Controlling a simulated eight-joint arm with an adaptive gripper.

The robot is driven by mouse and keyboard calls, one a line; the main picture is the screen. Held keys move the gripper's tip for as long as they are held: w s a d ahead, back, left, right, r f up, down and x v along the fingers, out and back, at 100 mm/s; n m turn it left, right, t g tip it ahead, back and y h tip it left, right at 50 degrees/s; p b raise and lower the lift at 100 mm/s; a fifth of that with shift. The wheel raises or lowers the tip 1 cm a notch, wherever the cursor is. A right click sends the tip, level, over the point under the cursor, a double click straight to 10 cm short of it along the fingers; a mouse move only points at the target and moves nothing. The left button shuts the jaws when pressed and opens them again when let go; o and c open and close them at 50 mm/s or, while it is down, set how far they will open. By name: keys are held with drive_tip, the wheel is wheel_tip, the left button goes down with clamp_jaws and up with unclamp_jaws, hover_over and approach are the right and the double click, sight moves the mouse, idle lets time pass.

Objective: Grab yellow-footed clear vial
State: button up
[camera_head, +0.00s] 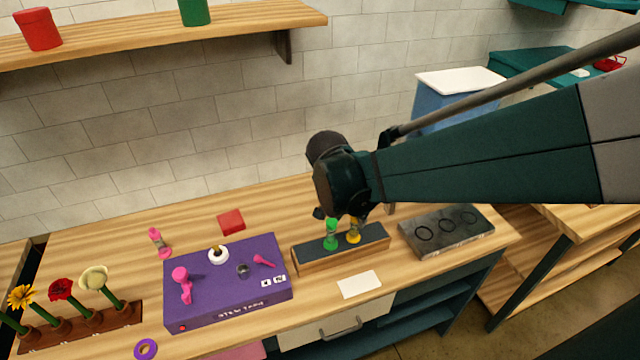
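The yellow-footed vial (353,236) stands in the right part of a wooden rack with a dark top (304,257). Its yellow foot shows; its upper part is hidden by my gripper. A green-footed vial (331,240) stands just left of it in the same rack. My gripper (342,216) points down from above, directly over the two vials. Its fingertips are dark and small here, and I cannot tell whether they are apart or touching a vial.
A purple box (225,307) with pink parts stands left of the rack. A dark grey block with rings (463,246) stands to the right. A white card (359,285) lies in front. Several flowers stand in a brown holder (60,338) at far left.

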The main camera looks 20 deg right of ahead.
sight(354, 228)
idle(0.3)
drive_tip(key=shift+b+x, duration=0.35)
drive_tip(key=shift+x, duration=2.2)
drive_tip(key=shift+d, duration=0.15)
clamp_jaws()
